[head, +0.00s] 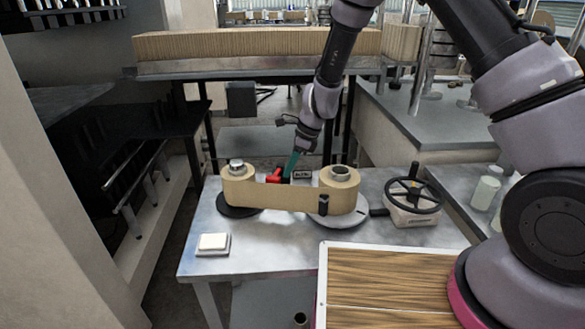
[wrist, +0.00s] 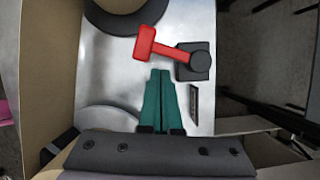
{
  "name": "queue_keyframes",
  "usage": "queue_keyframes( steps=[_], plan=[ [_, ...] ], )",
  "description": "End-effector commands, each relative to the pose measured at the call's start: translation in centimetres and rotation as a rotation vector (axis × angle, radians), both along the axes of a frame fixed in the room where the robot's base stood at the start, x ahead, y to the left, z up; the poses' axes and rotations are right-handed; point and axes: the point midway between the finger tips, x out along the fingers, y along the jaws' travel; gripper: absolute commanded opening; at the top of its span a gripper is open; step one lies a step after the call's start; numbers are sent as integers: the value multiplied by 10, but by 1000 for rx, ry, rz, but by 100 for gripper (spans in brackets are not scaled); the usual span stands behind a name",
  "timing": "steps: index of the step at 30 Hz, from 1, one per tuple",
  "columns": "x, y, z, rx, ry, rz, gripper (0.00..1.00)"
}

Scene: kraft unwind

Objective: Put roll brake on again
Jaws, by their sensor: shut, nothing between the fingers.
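The roll brake shows as a red T-shaped lever (head: 274,176) behind the kraft paper strip, between the two rolls. In the wrist view the red lever (wrist: 168,49) runs left from a black pivot block (wrist: 193,62) to its wide red end. My gripper (head: 289,176) reaches down behind the strip, close to the lever's right side. In the wrist view its teal fingers (wrist: 161,74) are shut and empty. Their tips appear just short of the lever, with no visible grip on it. In the head view the strip hides the lever's lower part.
The left paper roll (head: 240,186) and right paper roll (head: 340,188) stand on a metal table (head: 270,262), joined by the strip. A handwheel (head: 414,194) is at right, a white pad (head: 213,242) at front left. A small dark plate (wrist: 194,103) lies beside my fingers.

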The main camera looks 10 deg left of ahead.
Motion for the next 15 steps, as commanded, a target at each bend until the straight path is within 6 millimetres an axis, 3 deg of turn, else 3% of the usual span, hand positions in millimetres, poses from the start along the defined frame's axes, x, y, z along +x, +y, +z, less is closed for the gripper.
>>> queue_keyframes(
  steps=[6, 15],
  plan=[
    [-4, 7, 0, 0, 0, -118, 0],
    [-6, 12, 0, 0, 0, -131, 0]
  ],
)
